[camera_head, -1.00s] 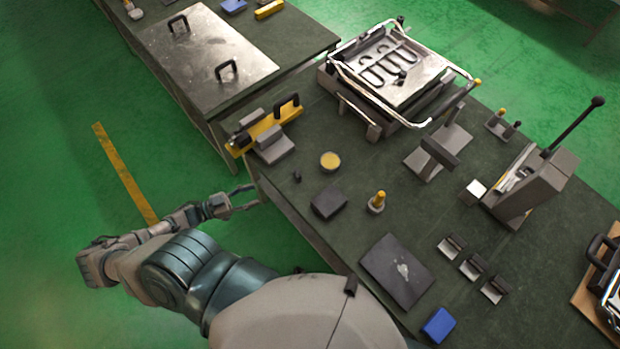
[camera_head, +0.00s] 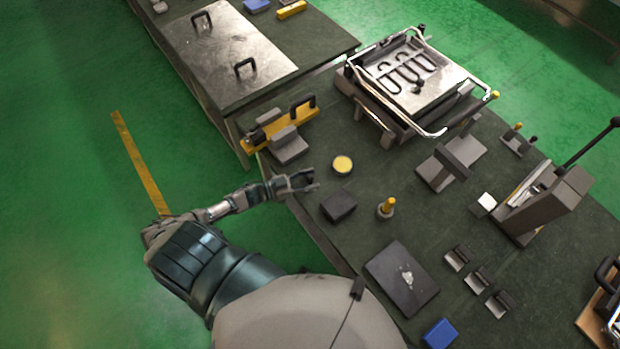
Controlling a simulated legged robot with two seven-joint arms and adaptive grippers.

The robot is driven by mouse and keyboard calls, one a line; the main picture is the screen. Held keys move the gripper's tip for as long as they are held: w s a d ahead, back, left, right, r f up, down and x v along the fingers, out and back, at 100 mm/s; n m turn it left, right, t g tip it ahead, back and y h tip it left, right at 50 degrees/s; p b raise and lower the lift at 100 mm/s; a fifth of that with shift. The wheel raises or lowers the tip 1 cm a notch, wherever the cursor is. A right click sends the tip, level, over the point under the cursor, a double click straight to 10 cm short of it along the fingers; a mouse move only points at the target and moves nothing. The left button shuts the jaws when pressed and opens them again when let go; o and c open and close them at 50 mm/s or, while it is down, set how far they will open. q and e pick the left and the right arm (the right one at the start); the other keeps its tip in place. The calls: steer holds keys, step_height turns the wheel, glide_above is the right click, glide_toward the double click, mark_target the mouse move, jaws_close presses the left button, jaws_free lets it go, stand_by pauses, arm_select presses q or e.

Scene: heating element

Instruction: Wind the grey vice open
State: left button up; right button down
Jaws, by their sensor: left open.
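What looks like the grey vice (camera_head: 289,150) stands at the left edge of the dark green workbench. A yellow bar (camera_head: 305,115) with a black handle lies across its grey blocks, and dark metal parts show at its left end. I cannot clearly tell how far apart its jaws are. My left gripper (camera_head: 314,181) is open and empty, just below the vice in the picture, over the bench's edge and apart from the vice. My right gripper is out of view.
A round yellow-topped tin (camera_head: 342,166) and a dark block (camera_head: 339,206) are close to my left gripper. A yellow-topped peg (camera_head: 388,208) and a dark plate (camera_head: 402,278) stand further right. A metal-framed heating unit (camera_head: 410,80) is at the back. Green floor lies left of the bench.

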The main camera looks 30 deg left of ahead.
arm_select(q)
jaws_close()
stand_by(0.3)
steer(key=shift+w+d+r+n+t+y+p, duration=0.1)
steer(key=shift+w+d+n+t+y+p, duration=0.05)
steer(key=shift+n+t+y+p, duration=0.3)
steer(key=shift+w+d+r+n+t+y+p, duration=0.1)
steer(key=shift+n+t+y+p, duration=0.2)
steer(key=shift+p, duration=0.25)
steer(key=shift+w+d+n+t+y+p, duration=0.2)
steer(key=shift+n+t+y+p, duration=0.35)
steer(key=shift+y, duration=0.5)
steer(key=shift+w+d+n+t+y+p, duration=0.15)
steer(key=shift+n+y+p, duration=0.1)
steer(key=shift+n+y, duration=0.15)
steer(key=shift+w+n+t+y+p, duration=0.15)
steer(key=shift+n+y+p, duration=0.1)
steer(key=shift+n+y, duration=0.15)
steer(key=shift+w+d+f+n+t+y+p, duration=0.2)
steer(key=shift+n+y, duration=0.25)
steer(key=shift+y, duration=0.3)
steer(key=shift+w+a+r+n+t+y+p, duration=0.1)
steer(key=shift+n+t+y+p, duration=0.15)
steer(key=shift+n+y, duration=0.35)
